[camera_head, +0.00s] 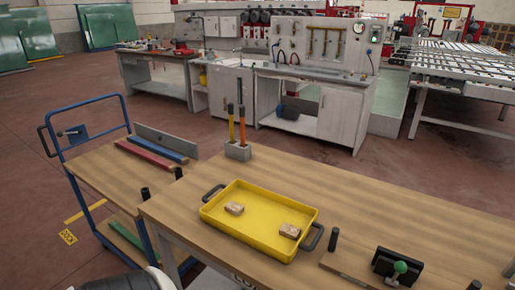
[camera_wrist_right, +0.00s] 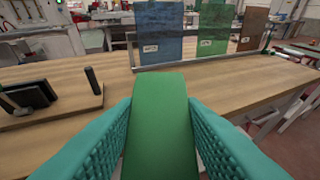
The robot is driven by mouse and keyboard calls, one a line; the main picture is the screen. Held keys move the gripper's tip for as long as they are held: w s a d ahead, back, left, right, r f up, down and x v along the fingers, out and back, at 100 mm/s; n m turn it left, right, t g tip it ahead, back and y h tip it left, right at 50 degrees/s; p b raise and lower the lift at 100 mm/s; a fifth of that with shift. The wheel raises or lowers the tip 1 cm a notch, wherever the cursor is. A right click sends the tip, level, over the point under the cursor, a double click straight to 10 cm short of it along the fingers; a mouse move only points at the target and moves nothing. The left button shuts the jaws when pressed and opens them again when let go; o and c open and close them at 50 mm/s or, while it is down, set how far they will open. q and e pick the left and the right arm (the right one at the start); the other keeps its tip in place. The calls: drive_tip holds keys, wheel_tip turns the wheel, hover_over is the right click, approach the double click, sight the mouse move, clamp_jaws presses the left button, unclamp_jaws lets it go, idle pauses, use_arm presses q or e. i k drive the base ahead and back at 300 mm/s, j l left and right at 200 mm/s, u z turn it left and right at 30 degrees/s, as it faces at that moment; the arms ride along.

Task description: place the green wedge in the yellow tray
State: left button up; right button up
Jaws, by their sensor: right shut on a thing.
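The yellow tray (camera_head: 262,218) lies on the wooden workbench in the head view, with black handles at two ends. Two small wooden blocks, one at the left (camera_head: 234,208) and one at the right (camera_head: 290,231), lie in it, with bare floor between them. In the right wrist view the green wedge (camera_wrist_right: 160,98) is between the two teal fingers of my right gripper (camera_wrist_right: 160,125), which is shut on it. The wedge appears raised above the bench; its lower part is hidden. The tray does not show in the wrist view. My left gripper is not in view.
A black device with a green knob (camera_head: 400,267) sits on a board right of the tray, beside a black post (camera_head: 333,239). A grey holder (camera_head: 238,150) with upright tools stands behind the tray. A blue trolley (camera_head: 125,165) is left. The wrist view shows upright coloured panels (camera_wrist_right: 215,30).

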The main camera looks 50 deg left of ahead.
sight(264, 214)
drive_tip(key=u, duration=1.95)
drive_tip(key=i+l+u, duration=0.2)
drive_tip(key=u, duration=0.3)
drive_tip(key=i+l+u, duration=0.1)
drive_tip(key=l+u, duration=0.35)
drive_tip(key=j, duration=0.1)
